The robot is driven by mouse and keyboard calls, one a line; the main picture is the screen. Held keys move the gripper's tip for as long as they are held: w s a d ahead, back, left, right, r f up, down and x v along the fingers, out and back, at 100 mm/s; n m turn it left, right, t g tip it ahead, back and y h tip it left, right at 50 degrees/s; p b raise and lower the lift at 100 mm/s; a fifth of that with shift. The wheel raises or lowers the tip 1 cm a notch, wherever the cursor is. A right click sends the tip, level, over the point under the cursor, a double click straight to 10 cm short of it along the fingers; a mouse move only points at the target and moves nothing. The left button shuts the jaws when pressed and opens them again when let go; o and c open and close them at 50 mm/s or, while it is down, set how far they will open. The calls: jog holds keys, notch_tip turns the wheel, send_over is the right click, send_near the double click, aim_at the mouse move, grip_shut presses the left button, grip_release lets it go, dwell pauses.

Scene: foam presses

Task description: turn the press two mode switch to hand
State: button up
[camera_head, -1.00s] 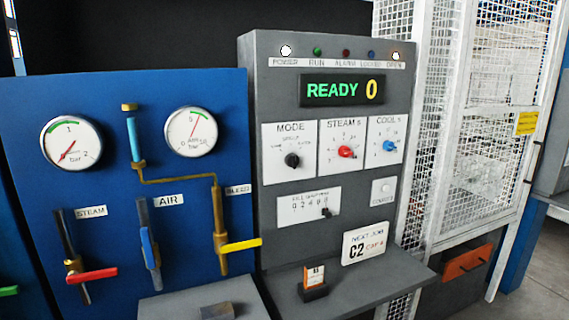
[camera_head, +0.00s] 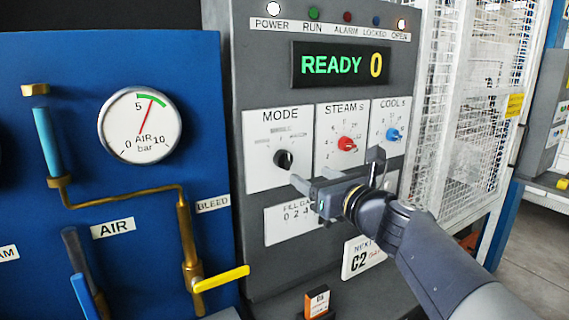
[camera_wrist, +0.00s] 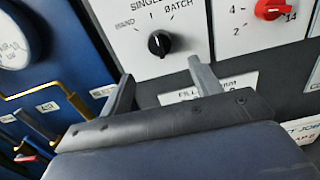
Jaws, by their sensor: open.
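The mode switch (camera_head: 283,159) is a black round knob on the white MODE plate (camera_head: 262,176) of the grey panel. In the wrist view the knob (camera_wrist: 159,43) sits ahead of my fingers, with marks reading HAND at left, SINGLE above and BATCH at right. Its pointer seems to be up, but I cannot tell exactly which mark it faces. My gripper (camera_head: 336,167) is open and empty, just right of and below the knob in the head view. In the wrist view its two fingers (camera_wrist: 163,82) stand apart below the knob, not touching it.
A red STEAM knob (camera_head: 347,144) and a blue COOL knob (camera_head: 393,135) are close on the right. The READY 0 display (camera_head: 340,65) is above. The blue board with an air gauge (camera_head: 140,126) and a yellow bleed lever (camera_head: 222,278) stands left.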

aim_at(289, 164)
jog(key=p+x, duration=0.1)
jog(key=x, duration=0.8)
jog(key=shift+w+a+p, duration=0.3)
jog(key=shift+c, duration=0.4)
jog(key=c, duration=0.9)
jog(key=shift+f, duration=0.1)
jog(key=shift+f+n+b, duration=0.1)
jog(key=shift+n+b, duration=0.2)
jog(key=shift+b, duration=0.15)
jog(key=n+b, duration=0.2)
jog(key=shift+f+n+b, duration=0.1)
jog(key=shift+n+b, duration=0.3)
jog(key=n+b, duration=0.4)
jog(key=n, duration=0.1)
jog(key=shift+d, duration=0.1)
jog(key=shift+n, duration=0.4)
